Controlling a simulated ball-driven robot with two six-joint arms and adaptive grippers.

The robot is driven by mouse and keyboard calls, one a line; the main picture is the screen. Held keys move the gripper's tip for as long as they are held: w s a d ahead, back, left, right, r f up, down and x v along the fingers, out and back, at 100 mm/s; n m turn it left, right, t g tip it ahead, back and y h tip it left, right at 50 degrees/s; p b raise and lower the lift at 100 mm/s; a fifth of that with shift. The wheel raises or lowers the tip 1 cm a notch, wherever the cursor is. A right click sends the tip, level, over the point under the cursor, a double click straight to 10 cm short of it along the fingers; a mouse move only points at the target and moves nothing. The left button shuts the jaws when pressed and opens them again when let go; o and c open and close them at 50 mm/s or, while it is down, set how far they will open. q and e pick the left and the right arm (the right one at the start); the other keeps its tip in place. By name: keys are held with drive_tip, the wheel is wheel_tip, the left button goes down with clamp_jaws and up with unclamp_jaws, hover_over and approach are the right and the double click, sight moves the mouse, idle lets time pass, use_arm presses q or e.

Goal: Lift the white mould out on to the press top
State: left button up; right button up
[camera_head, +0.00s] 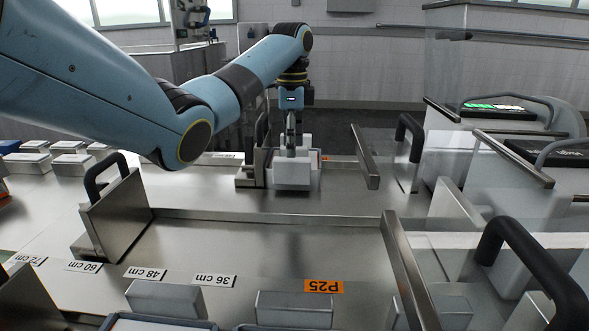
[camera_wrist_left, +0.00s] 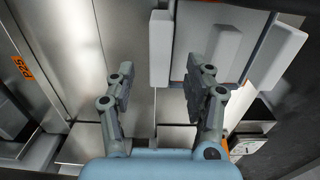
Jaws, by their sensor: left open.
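The white mould (camera_head: 293,174) stands at the back of the steel press, near the centre of the head view. Its pale walls and raised parts show at the top of the left wrist view (camera_wrist_left: 160,50). I cannot tell whether a finger touches the mould. The mould's far side is partly hidden by the gripper. My right gripper is not in view.
An upright steel plate with a black handle (camera_head: 110,205) stands at left. Clear panels and another black handle (camera_head: 535,265) are at right. Grey blocks (camera_head: 293,308) sit at the front by an orange P25 label (camera_head: 324,286). The middle steel surface (camera_head: 260,243) is bare.

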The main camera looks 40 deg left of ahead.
sight(292, 160)
use_arm(q)
drive_tip(key=shift+f, duration=0.45)
wheel_tip(292, 160, down, 4)
drive_tip(key=shift+f+b, duration=0.2)
drive_tip(key=shift+b, duration=0.65)
drive_tip(key=shift+r, duration=0.1)
drive_tip(key=c, duration=0.4)
clamp_jaws()
drive_tip(key=shift+a+r, duration=0.1)
